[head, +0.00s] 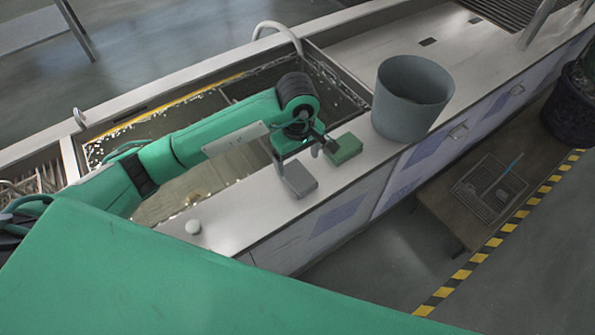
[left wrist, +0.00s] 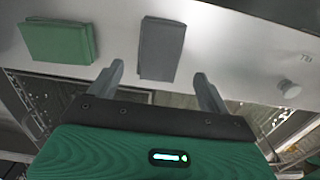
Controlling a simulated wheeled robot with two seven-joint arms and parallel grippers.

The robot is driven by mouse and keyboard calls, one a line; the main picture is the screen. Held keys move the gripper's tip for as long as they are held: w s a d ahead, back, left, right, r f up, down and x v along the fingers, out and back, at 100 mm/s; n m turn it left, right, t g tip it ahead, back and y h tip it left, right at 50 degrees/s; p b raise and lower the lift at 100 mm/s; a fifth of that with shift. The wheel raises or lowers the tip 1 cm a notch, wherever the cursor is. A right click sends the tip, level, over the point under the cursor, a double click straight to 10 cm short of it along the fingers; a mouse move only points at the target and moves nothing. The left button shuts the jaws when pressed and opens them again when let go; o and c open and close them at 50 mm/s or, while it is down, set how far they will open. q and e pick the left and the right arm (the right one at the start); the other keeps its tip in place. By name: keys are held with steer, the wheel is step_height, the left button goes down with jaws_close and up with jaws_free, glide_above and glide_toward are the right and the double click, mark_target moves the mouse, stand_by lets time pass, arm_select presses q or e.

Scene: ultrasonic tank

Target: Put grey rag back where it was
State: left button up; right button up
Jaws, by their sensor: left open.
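The grey rag (head: 299,181) is a folded block lying flat on the pale counter (head: 236,207), near its front edge beside the tank. The left wrist view shows the grey rag (left wrist: 162,49) ahead of and between my two fingers. My left gripper (head: 304,159) is open and empty, right by the rag's tank side. Its fingertips (left wrist: 160,80) are spread wider than the rag; whether they touch it I cannot tell. A folded green rag (head: 343,149) lies to the right of the grey one, and in the left wrist view (left wrist: 58,42) to its left. My right gripper is not in view.
A grey bucket (head: 410,98) stands on the counter beyond the green rag. A small white knob (head: 193,227) sits on the counter at the left. The open tank (head: 215,84) with liquid lies under my left arm. Bare counter lies between knob and grey rag.

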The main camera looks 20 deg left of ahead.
mark_target(298, 175)
arm_select(q)
steer(key=shift+r+b, duration=0.5)
steer(key=shift+r, duration=2.1)
steer(key=shift+s+f, duration=0.1)
